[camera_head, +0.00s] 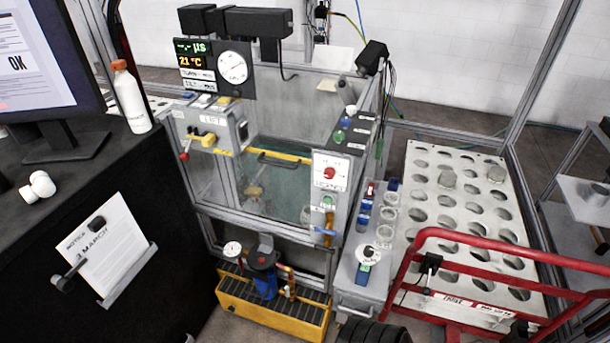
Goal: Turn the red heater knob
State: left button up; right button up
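The red heater knob (329,173) sits on a white dial plate (331,170) with markings around it, on the front of the grey control post right of the glass tank (285,185). A small label lies under the knob; its text is too small to read surely. The knob faces me and nothing covers it. Its exact pointer angle cannot be told. Neither my left nor my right gripper shows in this view, and nothing touches the knob.
Below the knob are a green button (327,200) and a blue-handled valve (329,231). A yellow tray (271,302) holds a pump and gauge below the tank. A red cart rail (470,241) stands right. A black desk (90,200) with a monitor fills the left.

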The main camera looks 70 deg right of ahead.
aim_at(329, 173)
jog(key=i, duration=0.9)
jog(key=z, duration=1.95)
